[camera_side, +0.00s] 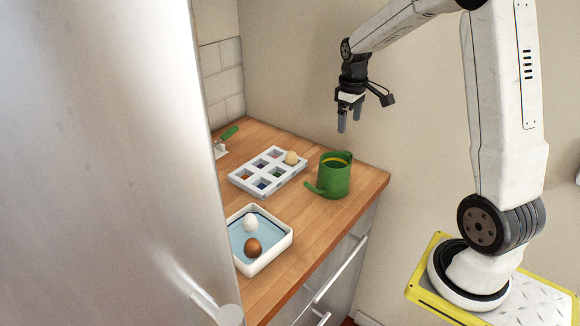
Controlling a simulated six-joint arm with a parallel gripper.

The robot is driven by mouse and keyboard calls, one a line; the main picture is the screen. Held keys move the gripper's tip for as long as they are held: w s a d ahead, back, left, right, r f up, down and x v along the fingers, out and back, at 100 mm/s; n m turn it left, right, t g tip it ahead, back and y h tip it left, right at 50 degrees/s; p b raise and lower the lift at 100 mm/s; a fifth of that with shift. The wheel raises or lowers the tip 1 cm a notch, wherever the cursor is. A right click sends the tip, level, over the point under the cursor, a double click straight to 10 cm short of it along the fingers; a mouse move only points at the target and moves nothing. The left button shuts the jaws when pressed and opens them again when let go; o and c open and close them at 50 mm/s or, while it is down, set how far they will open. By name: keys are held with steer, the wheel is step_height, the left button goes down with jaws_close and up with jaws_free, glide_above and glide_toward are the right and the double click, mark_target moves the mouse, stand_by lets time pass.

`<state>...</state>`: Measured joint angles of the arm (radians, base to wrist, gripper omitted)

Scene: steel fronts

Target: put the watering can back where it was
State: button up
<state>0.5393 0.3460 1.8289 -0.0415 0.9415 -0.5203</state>
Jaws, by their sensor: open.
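The green watering can (334,178) stands upright on the wooden counter, close to its right end. Its spout points to the lower left, and a yellowish band shows inside its rim. My gripper (349,125) hangs above and slightly right of the can, fingers pointing down. It is open and empty, clear of the can. The can's far side is hidden.
A white compartment tray (240,179) holds small coloured items, with a pale ball (291,158) at its far right corner. A white dish (286,242) holds a white egg (250,223) and a brown egg (253,247). A green-handled tool (229,133) lies behind. A steel front blocks the left.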

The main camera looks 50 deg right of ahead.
steer(key=s+a+f+t, duration=0.1)
steer(key=s+a+f, duration=0.1)
steer(key=a, duration=0.5)
steer(key=s+a+f, duration=0.2)
steer(key=s+a, duration=0.2)
steer(key=a, duration=0.4)
steer(key=s+a+f+t, duration=0.1)
steer(key=s+a+f, duration=0.1)
steer(key=a, duration=0.6)
steer(key=shift+s+f+t, duration=0.3)
steer(key=shift+s+f, duration=0.05)
steer(key=shift+s, duration=0.25)
